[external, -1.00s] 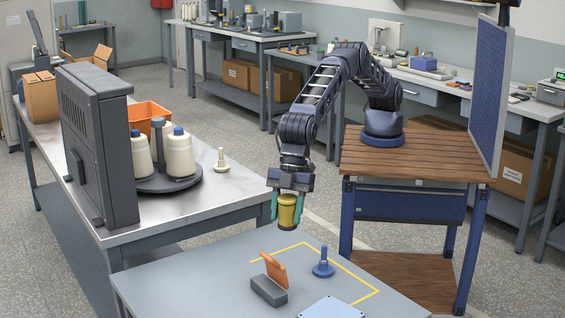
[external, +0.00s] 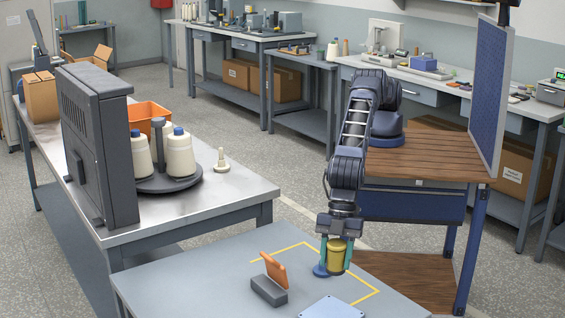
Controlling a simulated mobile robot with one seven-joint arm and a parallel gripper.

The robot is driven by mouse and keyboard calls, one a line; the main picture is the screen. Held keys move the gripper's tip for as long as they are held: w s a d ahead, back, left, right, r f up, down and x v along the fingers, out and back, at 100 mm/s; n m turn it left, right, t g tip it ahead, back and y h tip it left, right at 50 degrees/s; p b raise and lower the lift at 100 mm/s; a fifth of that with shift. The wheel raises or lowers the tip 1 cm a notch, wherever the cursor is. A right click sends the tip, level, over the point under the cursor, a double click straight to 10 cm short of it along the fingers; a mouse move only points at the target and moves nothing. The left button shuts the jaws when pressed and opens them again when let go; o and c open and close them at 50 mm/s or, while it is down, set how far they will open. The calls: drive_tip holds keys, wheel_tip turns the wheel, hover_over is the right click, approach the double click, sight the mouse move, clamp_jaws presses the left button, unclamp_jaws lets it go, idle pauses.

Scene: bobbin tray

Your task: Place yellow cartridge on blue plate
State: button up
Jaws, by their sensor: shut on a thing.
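The yellow cartridge (external: 337,256) is a small cylinder, held upright between the teal fingers of my gripper (external: 336,262). My gripper points down and is shut on it above the grey table. The light blue plate (external: 331,309) is flat and square, lies at the table's front, and is cut off by the lower picture edge. The held cartridge is farther back than the plate and apart from it.
An orange piece (external: 274,270) leans upright in a dark grey block (external: 268,291) left of the plate. Yellow tape (external: 366,299) marks the table (external: 200,277). The table's left part is clear.

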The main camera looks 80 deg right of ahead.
wheel_tip(320, 180, down, 11)
drive_tip(key=shift+r, duration=0.15)
idle(0.4)
drive_tip(key=shift+f, duration=0.2)
drive_tip(key=o, duration=1.1)
drive_tip(key=v, duration=1.2)
drive_tip(key=shift+r, duration=0.15)
